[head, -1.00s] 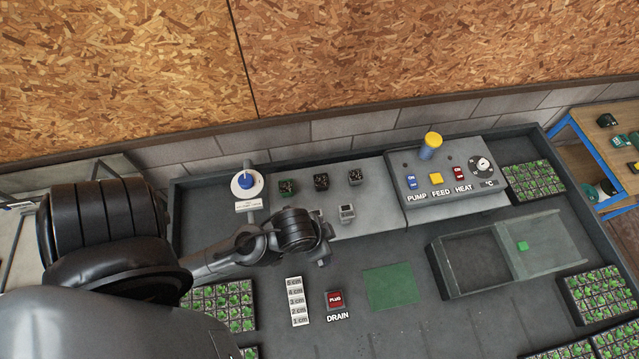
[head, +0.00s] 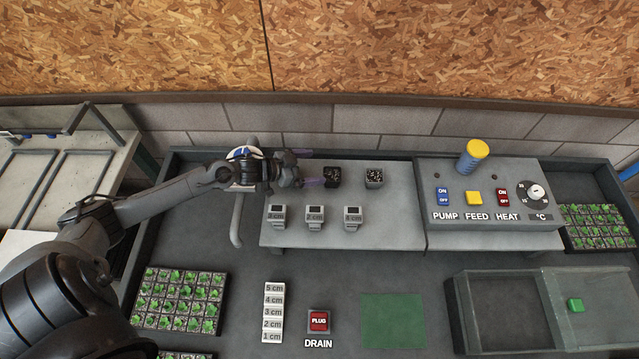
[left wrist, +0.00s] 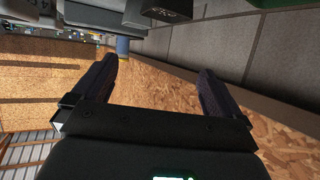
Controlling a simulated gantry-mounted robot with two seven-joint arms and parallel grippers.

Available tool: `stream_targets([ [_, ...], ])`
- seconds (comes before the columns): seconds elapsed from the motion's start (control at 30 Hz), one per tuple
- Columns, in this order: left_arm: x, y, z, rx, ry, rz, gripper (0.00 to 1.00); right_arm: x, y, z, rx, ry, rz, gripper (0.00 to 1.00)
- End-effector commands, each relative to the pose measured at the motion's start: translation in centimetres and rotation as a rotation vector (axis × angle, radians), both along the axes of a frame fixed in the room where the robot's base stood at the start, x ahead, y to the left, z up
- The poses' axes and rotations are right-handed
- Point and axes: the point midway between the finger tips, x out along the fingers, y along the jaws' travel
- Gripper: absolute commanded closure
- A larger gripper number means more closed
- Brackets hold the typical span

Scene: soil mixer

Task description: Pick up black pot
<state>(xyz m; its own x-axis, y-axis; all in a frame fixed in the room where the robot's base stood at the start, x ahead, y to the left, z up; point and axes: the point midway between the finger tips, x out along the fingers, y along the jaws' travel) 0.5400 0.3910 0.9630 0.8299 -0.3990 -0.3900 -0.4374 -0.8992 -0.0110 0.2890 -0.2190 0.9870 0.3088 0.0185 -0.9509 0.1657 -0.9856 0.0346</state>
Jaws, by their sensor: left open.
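Two small black pots stand on the grey raised shelf in the head view. One black pot (head: 332,177) is just right of my left gripper, and another (head: 374,177) is farther right with pale specks on top. My left gripper (head: 310,168) is open and empty, its fingers pointing right toward the nearer pot. In the left wrist view the open fingers (left wrist: 155,82) have nothing between them. A dark block at the top edge there is cut off, and I cannot tell which thing it is. My right gripper is out of view.
Three small grey labelled blocks (head: 314,217) stand along the shelf's front. A control box (head: 487,190) with a yellow-topped cylinder (head: 473,156) is to the right. Seedling trays (head: 180,300), a drain plug button (head: 318,321) and a green square (head: 393,320) lie in front.

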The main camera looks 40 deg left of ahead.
Motion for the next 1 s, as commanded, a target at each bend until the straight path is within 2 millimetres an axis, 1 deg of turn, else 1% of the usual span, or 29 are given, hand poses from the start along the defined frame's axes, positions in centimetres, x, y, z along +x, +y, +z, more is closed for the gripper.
stream_targets([
  [0.03,-0.1,-0.1,-1.6,-0.005,0.001,-0.003,0.00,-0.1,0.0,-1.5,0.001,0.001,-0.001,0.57],
  [0.13,0.0,0.2,-2.6,-0.007,0.000,-0.006,0.00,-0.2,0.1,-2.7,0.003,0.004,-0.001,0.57],
  [0.3,0.2,0.4,-3.6,-0.013,-0.002,-0.010,0.00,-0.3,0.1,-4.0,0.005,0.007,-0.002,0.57],
  [0.67,2.1,-0.5,-4.6,-0.015,-0.004,-0.009,0.00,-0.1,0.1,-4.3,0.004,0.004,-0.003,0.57],
  [0.77,2.6,-0.9,-5.1,-0.016,-0.004,-0.010,0.00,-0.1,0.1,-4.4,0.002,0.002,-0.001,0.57],
  [0.9,3.8,-1.8,-6.3,-0.015,-0.005,-0.009,0.00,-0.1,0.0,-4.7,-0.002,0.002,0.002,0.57],
  [1.0,4.8,-2.3,-6.8,-0.015,-0.006,-0.008,0.00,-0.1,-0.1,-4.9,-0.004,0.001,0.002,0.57],
])
